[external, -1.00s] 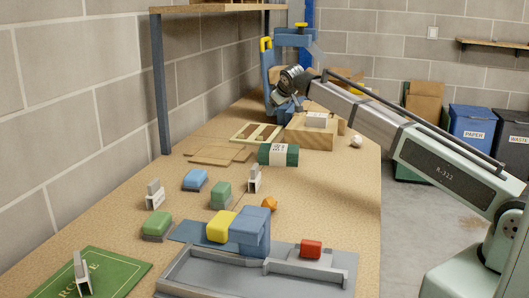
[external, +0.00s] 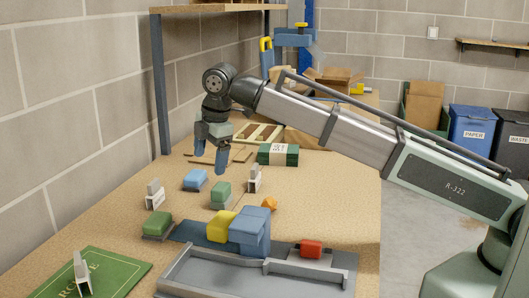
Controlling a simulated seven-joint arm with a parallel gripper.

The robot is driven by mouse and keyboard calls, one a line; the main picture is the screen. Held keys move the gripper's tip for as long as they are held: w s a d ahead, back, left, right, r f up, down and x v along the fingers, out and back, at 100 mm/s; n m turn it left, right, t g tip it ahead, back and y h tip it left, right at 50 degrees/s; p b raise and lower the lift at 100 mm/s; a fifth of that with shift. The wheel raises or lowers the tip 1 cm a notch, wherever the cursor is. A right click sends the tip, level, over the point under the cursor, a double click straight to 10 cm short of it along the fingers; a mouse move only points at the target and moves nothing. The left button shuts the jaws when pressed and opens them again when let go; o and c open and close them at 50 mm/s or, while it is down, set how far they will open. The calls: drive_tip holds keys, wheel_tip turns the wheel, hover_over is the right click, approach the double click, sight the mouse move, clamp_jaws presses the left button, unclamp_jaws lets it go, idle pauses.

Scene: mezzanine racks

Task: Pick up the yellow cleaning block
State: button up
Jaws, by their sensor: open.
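The yellow cleaning block (external: 220,226) sits on a flat blue sheet (external: 190,232), close against the left side of a larger blue block (external: 250,231). I cannot tell whether the two touch. My gripper (external: 209,157) is open and empty, with blue fingertips pointing down. It hangs above the table, behind the yellow block and over the area near the light-blue block (external: 195,180).
Two green blocks (external: 157,225) (external: 221,195), an orange lump (external: 269,204) and small white stands (external: 154,194) surround the yellow block. A grey tray (external: 205,280) with a red block (external: 311,248) lies in front. A dark green bundle (external: 278,154) is behind. A shelf post (external: 162,84) stands at left.

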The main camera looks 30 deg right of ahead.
drive_tip(key=s+n+g+h, duration=0.1)
drive_tip(key=s+n+g, duration=0.1)
drive_tip(key=s+n, duration=0.5)
drive_tip(key=m, duration=0.1)
hover_over(223, 217)
drive_tip(key=f, duration=0.7)
drive_tip(key=shift+s+d+f, duration=0.15)
drive_tip(key=shift+d+f, duration=0.1)
drive_tip(key=shift+a+f, duration=0.15)
drive_tip(key=shift+f, duration=3.15)
drive_tip(key=c, duration=1.1)
